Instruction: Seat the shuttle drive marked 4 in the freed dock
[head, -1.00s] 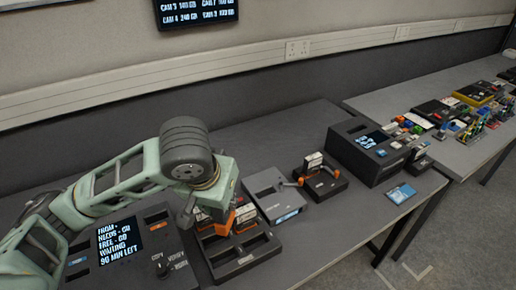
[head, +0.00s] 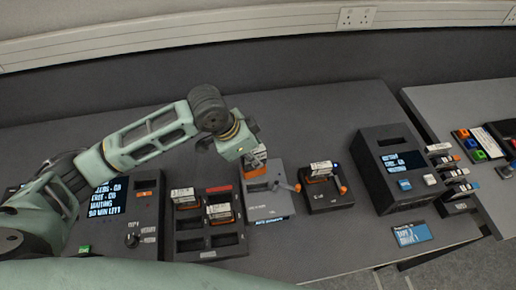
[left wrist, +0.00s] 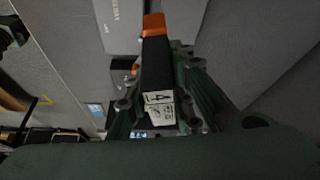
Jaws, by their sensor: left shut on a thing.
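My left gripper (head: 252,158) is shut on a dark shuttle drive (head: 256,163) with an orange end. In the left wrist view the drive (left wrist: 157,65) lies between the green fingers, its white label reading 4. In the head view it is over the back of a grey unit (head: 266,204); I cannot tell whether it touches. A black dock (head: 330,203) to the right holds a white-labelled drive (head: 322,170) and has orange parts. A black rack (head: 232,240) to the left holds two white-labelled drives and has several empty slots. My right gripper is not in view.
A black console with a screen (head: 146,210) stands left of the rack. A larger screened unit (head: 392,175) stands on the right, with a blue card (head: 411,234) in front. A lever (head: 291,187) sticks out beside the grey unit. The table behind is clear.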

